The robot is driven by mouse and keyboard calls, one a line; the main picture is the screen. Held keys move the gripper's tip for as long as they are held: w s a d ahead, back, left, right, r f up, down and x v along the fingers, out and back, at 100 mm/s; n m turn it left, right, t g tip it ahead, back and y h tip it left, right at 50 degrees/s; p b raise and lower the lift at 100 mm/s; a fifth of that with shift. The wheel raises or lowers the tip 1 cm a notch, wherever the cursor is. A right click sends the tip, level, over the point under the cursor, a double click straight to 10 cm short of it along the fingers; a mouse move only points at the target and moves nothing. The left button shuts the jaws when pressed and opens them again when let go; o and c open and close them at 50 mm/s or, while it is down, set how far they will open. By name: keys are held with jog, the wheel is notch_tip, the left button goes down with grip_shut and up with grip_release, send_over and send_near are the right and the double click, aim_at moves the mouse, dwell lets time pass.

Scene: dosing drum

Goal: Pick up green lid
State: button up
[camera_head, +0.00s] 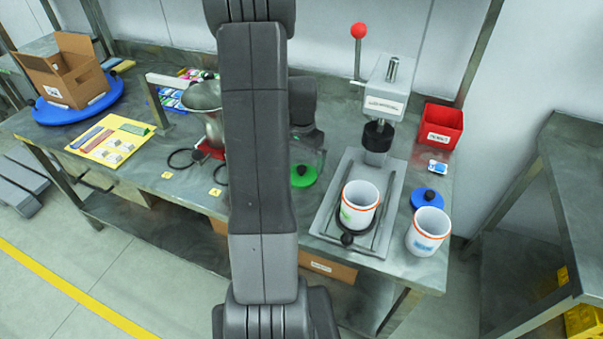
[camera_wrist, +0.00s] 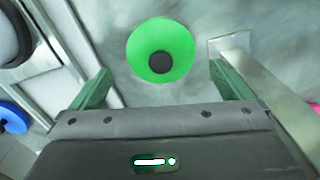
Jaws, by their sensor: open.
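The green lid (camera_head: 304,176) lies flat on the grey workbench, just right of my arm in the head view. It is a round disc with a dark knob at its centre. In the wrist view the lid (camera_wrist: 163,36) lies ahead of my gripper (camera_wrist: 160,82), roughly centred between the two fingers. The fingers are spread apart with nothing between them. They do not appear to touch the lid. In the head view my arm hides part of the bench, and the fingertips are hard to make out there.
Right of the lid stands a press (camera_head: 383,100) with a white cup (camera_head: 359,206) on its base. A second white cup (camera_head: 427,232) and a blue lid (camera_head: 427,198) stand further right. A red bin (camera_head: 440,127) is behind them. A metal funnel (camera_head: 203,97) is left of my arm.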

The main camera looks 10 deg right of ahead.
aim_at(302, 167)
jog(key=shift+f+p, duration=0.45)
jog(key=shift+f, duration=2.1)
jog(key=c, duration=0.9)
